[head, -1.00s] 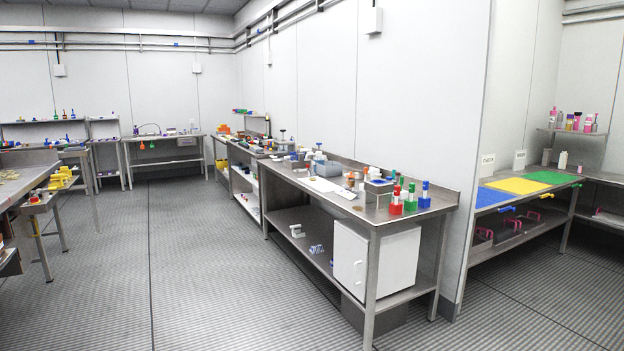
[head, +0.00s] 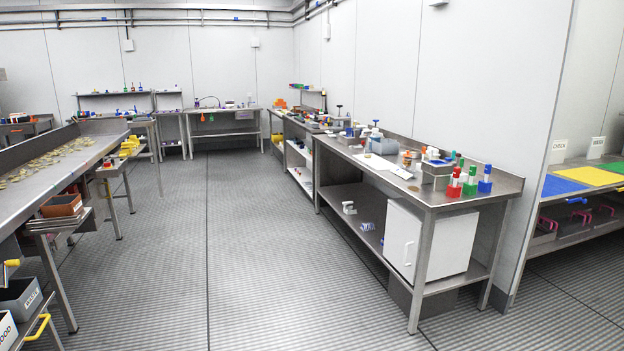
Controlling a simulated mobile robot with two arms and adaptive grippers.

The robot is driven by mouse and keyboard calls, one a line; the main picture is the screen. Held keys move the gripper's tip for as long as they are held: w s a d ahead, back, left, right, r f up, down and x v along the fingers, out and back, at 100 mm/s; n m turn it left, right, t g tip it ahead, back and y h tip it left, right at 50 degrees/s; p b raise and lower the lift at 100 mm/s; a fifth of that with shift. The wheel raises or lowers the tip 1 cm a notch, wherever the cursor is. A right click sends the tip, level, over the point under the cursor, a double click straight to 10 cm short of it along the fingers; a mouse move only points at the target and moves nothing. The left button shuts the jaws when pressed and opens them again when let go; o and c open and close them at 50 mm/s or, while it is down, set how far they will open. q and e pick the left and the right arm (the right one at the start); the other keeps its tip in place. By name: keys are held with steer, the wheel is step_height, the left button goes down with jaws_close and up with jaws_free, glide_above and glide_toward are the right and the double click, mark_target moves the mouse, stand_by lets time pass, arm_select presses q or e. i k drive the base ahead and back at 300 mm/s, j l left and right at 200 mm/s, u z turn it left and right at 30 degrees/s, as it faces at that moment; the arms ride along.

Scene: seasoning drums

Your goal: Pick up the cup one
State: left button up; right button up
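No cup can be made out for certain in the head view; the small items on the benches are too far off to tell. The nearest steel bench (head: 440,193) on the right holds red, green and blue holders with tubes, including a red one (head: 455,184) and a blue one (head: 485,181), and several small items behind them. Neither of my grippers shows in the head view.
A long steel table (head: 62,172) with scattered yellowish pieces runs along the left. Grey bins (head: 20,298) stand low at the front left. A white cabinet (head: 428,240) sits under the right bench. The ribbed floor (head: 255,240) between them is clear.

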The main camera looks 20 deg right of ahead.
mark_target(368, 151)
steer(key=i+l+z, duration=0.3)
steer(key=i, duration=0.45)
steer(key=i+z, duration=0.3)
steer(key=i, duration=2.45)
